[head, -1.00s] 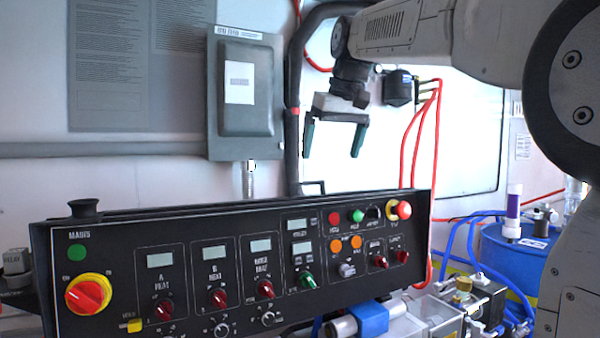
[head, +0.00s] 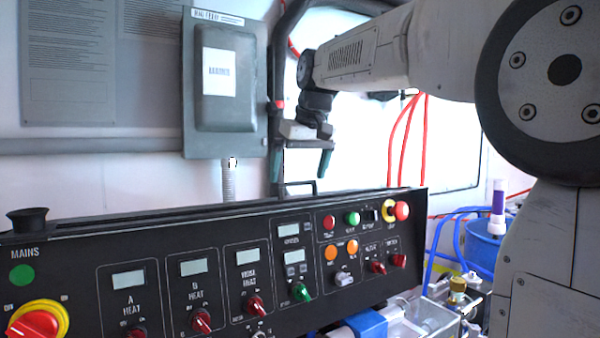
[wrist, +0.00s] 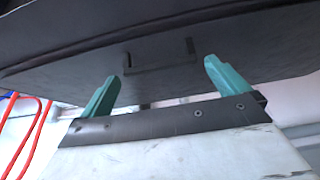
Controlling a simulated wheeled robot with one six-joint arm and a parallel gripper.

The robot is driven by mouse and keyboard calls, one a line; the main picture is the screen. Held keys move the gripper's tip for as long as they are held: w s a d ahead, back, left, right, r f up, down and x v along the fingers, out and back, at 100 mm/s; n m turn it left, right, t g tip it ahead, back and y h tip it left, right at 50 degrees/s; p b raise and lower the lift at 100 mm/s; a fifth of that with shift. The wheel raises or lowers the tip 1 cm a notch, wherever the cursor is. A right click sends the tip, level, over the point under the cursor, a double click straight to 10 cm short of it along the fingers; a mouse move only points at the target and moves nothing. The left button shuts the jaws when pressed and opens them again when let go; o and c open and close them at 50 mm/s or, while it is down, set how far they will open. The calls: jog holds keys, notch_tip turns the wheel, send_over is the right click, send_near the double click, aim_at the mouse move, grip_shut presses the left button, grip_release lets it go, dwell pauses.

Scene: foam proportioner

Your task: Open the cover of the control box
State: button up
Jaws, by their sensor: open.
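The control box (head: 225,245) is a long black console with lights, displays and knobs on its front. A thin black handle (head: 298,184) stands up behind its top edge. In the wrist view the handle (wrist: 160,66) shows as a bracket on a broad dark surface (wrist: 60,50), probably the cover. My gripper (head: 300,172) has green fingers and points down just above and behind the console. It is open and empty. In the wrist view the handle lies ahead, between the fingertips (wrist: 161,72); I cannot tell the exact gap.
A grey wall box (head: 222,90) with a white label hangs at the back left, beside a thick black hose. Red hoses (head: 405,140) hang right of my gripper. A blue drum (head: 483,248), blue hoses and pump parts stand at the right. A red-yellow mains switch (head: 38,320) is front left.

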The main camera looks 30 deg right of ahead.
jog(key=shift+w+f, duration=0.15)
jog(key=shift+f, duration=0.25)
jog(key=c, duration=1.1)
jog(key=w+f, duration=0.1)
jog(key=w, duration=0.9)
jog(key=w+f, duration=0.1)
jog(key=w, duration=0.4)
jog(key=shift+w+f, duration=0.2)
jog(key=shift+f, duration=0.15)
jog(key=o, duration=1.1)
jog(key=v, duration=0.7)
jog(key=shift+s+r, duration=0.2)
jog(key=shift+r, duration=0.15)
jog(key=shift+d, duration=0.1)
